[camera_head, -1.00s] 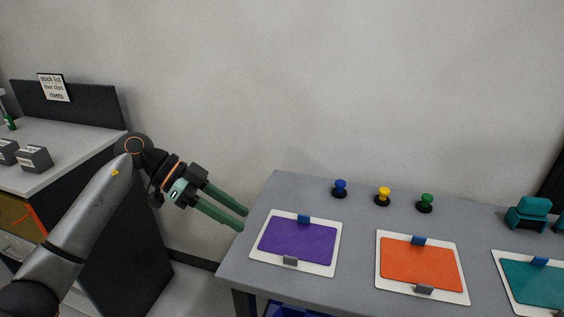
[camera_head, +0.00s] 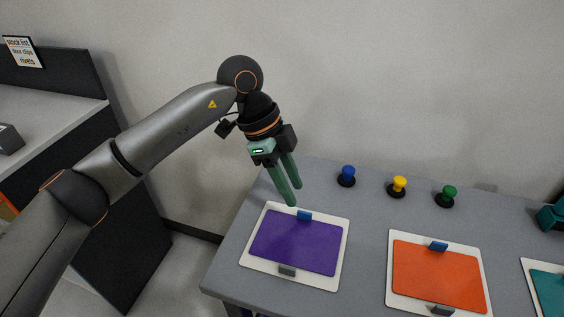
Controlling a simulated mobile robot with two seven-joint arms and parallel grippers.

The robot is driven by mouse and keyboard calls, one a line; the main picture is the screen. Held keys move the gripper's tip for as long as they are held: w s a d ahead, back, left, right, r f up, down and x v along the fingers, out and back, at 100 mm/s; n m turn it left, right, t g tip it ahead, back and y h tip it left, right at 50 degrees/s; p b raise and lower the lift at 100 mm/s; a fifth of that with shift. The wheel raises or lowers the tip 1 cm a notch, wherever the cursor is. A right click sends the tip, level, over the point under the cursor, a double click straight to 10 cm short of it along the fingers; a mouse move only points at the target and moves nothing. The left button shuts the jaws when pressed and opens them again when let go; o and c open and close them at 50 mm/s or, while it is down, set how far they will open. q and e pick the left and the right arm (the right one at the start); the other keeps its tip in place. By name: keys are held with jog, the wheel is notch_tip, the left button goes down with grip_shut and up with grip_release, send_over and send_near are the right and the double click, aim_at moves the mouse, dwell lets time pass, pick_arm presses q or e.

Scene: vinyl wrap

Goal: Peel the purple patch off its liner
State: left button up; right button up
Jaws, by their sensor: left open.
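The purple patch (camera_head: 297,241) lies flat on its white liner (camera_head: 257,269) at the left end of the grey table. A blue tab (camera_head: 304,215) sits at the patch's far edge and a grey tab (camera_head: 287,271) at its near edge. My left gripper (camera_head: 295,195) is open and empty, its green fingers pointing down just above and behind the patch's far edge, near the blue tab. I cannot tell its exact height.
An orange patch (camera_head: 438,274) on a liner lies to the right, and a teal patch (camera_head: 553,294) is cut off at the right edge. Blue (camera_head: 347,176), yellow (camera_head: 398,186) and green (camera_head: 446,196) knobs stand behind. A counter (camera_head: 45,125) stands at left.

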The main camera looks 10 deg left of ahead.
aim_at(304, 212)
pick_arm(q)
jog(key=shift+x, duration=3.2)
grip_shut()
